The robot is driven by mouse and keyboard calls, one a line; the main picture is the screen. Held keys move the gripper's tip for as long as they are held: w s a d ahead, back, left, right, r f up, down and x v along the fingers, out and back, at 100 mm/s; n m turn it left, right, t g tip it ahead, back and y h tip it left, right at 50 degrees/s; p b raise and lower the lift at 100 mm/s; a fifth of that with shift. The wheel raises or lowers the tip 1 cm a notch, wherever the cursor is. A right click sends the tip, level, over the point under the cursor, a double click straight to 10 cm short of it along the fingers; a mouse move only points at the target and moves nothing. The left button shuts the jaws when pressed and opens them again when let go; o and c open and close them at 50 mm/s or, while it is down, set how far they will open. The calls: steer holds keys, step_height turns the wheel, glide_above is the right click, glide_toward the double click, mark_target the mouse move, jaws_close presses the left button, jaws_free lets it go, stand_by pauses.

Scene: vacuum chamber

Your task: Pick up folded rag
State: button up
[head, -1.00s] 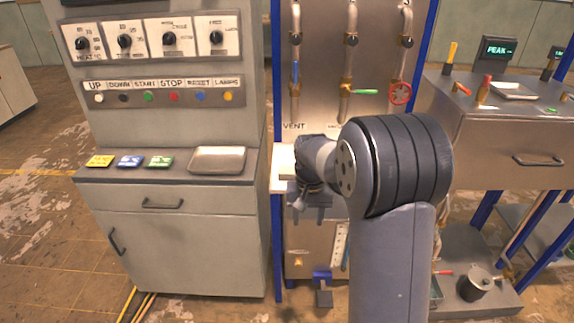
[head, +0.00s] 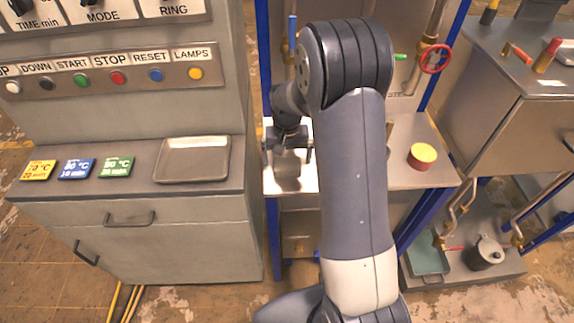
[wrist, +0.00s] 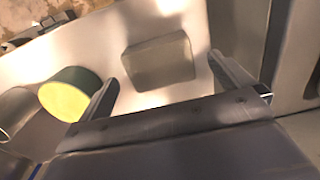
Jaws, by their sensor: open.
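The folded rag looks like a flat grey-beige square pad (wrist: 160,62) in the wrist view. It lies on a pale, shiny shelf (wrist: 150,20), beyond and between my two fingertips. In the head view a greyish patch that seems to be the rag (head: 287,172) lies on the shelf just below my gripper (head: 288,148). My gripper also shows in the wrist view (wrist: 164,78), with its fingers spread apart and nothing between them. The gap between the fingers and the rag is hard to judge.
A yellow-topped round tin (wrist: 68,94) stands left of the fingers in the wrist view, with a metal cylinder (wrist: 14,112) beside it. A yellow-and-red tin (head: 422,156) stands on the shelf's right. The cabinet with a metal tray (head: 193,160) adjoins at left. My arm hides the middle shelf.

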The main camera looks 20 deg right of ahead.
mark_target(287, 164)
steer(key=shift+f, duration=1.55)
steer(key=c, duration=1)
steer(key=shift+r, duration=0.1)
step_height(287, 164, up, 10)
steer(key=shift+f+b, duration=0.1)
steer(key=shift+b, duration=0.4)
